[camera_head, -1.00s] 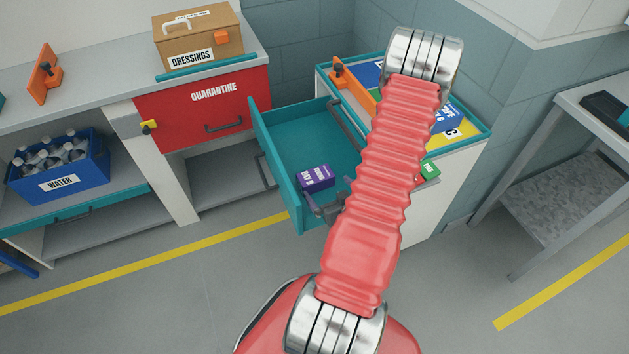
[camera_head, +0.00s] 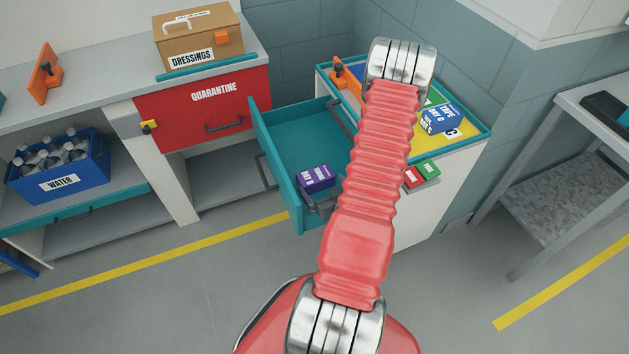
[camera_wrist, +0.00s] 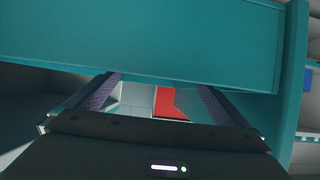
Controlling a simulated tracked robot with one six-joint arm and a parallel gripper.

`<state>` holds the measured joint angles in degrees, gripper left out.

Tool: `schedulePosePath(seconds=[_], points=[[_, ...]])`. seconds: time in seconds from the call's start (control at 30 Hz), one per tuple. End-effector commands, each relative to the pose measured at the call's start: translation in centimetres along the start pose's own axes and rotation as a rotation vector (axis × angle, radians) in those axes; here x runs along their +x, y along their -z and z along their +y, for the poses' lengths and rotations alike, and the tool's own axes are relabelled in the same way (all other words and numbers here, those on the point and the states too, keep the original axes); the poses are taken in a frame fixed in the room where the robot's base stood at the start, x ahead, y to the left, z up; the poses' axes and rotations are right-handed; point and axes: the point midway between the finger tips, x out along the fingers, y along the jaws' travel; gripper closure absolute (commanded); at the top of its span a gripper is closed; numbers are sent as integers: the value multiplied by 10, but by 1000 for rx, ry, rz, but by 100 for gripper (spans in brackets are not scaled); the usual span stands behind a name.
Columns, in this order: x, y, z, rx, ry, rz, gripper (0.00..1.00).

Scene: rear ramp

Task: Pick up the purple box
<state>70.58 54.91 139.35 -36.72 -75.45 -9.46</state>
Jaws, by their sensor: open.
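The purple box (camera_head: 317,178) lies in the open teal drawer (camera_head: 301,140), near its front end, with white lettering on it. My gripper is mostly hidden behind my red arm in the head view; a small grey part shows just below the box. In the wrist view my gripper (camera_wrist: 158,92) is open, with its two dark padded fingers apart and nothing held between them. A teal panel fills the upper part of that view, beyond the fingers. The purple box cannot be made out there.
A blue box (camera_head: 447,118) stands on the cabinet top. The red quarantine drawer (camera_head: 203,110) and blue water crate (camera_head: 60,175) are at left. Floor in front is clear.

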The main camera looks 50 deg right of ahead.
Motion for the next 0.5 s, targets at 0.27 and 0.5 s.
schedulePosePath(seconds=[0.27,0.5], points=[[33,0,0,0,1,1,0],[34,0,1,2,-2,0,0]])
